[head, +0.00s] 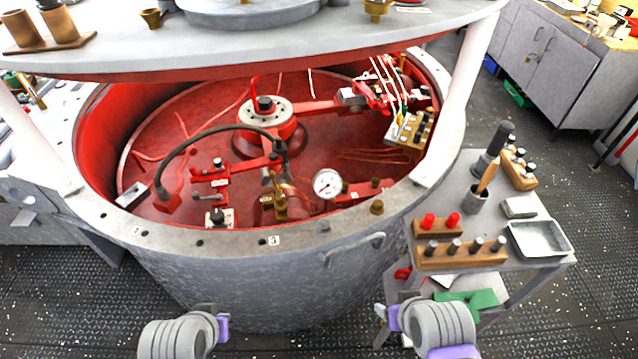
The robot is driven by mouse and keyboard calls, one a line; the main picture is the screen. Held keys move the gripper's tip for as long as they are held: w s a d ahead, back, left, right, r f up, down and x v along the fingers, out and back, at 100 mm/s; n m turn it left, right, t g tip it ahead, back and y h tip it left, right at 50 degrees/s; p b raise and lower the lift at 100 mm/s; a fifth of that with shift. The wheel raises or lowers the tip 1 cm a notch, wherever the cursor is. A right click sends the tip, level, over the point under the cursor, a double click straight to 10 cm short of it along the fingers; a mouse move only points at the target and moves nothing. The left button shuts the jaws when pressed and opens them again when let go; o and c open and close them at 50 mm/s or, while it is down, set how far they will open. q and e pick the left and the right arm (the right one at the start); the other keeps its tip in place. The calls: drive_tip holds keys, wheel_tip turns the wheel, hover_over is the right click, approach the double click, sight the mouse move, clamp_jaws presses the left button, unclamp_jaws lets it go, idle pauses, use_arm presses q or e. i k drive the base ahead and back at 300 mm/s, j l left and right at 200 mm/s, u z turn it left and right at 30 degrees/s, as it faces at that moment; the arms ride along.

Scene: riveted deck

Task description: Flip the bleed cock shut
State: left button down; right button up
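A brass fitting (279,203), which looks like the bleed cock, stands inside the red-lined round tank, left of a white dial gauge (327,184). Its handle position is too small to read. My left gripper (212,322) is outside the tank at the bottom of the head view, well below the fitting and touching nothing visible; its fingers are mostly hidden. My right gripper (382,325) is at the bottom, right of centre, also outside the tank, with its fingertips apart and nothing seen between them.
The grey tank rim (290,240) stands between my grippers and the fittings. A lid (330,40) hangs over the tank on white posts. A black hose (205,132) arches over the red pipework. A side table (500,215) with wooden racks and a metal tray stands at right.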

sight(272, 174)
drive_tip(key=i+j+z, duration=0.25)
drive_tip(key=z, duration=0.2)
drive_tip(key=i+j+z, duration=0.3)
drive_tip(key=z, duration=0.15)
